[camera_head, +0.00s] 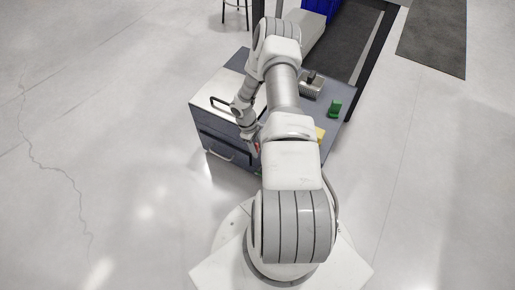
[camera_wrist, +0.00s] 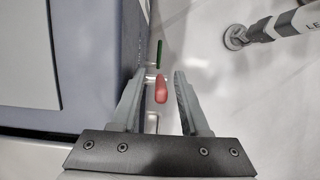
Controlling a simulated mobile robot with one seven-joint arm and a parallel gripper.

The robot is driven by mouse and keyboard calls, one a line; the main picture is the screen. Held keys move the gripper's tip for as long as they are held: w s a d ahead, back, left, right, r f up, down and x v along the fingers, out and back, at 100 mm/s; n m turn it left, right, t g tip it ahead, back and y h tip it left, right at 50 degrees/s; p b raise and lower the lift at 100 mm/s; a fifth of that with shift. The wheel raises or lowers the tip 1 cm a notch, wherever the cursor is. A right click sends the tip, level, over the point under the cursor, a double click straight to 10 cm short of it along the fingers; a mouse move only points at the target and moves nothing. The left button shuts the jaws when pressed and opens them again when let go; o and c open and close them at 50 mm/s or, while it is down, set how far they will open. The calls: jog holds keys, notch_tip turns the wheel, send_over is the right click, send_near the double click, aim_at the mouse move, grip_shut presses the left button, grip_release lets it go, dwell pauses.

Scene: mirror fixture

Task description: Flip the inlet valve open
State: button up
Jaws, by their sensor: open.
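In the wrist view, a red valve handle (camera_wrist: 161,89) sticks out from the side of the grey cabinet (camera_wrist: 85,50). A green bar (camera_wrist: 159,54) stands just beyond it. The frames do not show which one is the inlet valve. My gripper (camera_wrist: 160,80) is open, with its fingers on either side of the red handle; I cannot tell whether either touches it. The left finger is close to the cabinet side. In the head view, a bit of red (camera_head: 258,147) shows beside my arm at the cabinet; my arm hides most of this area.
On the cabinet top stand a green object (camera_head: 335,109), a metal block (camera_head: 311,88) and a partly hidden yellow thing (camera_head: 320,134). A drawer handle (camera_head: 218,149) sticks out at the cabinet front. The floor at left is clear.

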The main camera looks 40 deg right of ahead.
jog(key=p+v, duration=0.4)
jog(key=v, duration=1.3)
jog(key=shift+p, duration=0.35)
jog(key=a+r+m+t+h, duration=0.15)
jog(key=a+r, duration=0.25)
jog(key=r, duration=1)
jog(key=a+r+t, duration=0.2)
jog(key=a+r, duration=0.1)
jog(key=r, duration=1.2)
jog(key=s+a+r+m+t+y, duration=0.1)
jog(key=s+a+r+t, duration=0.2)
jog(key=s+a+r, duration=0.5)
jog(key=s+a+r+m+t+y, duration=0.2)
jog(key=s+a+r, duration=0.55)
jog(key=s, duration=0.35)
notch_tip(320, 180, up, 19)
jog(key=p, duration=1.9)
jog(key=shift+w+d, duration=0.25)
jog(key=shift+d, duration=0.25)
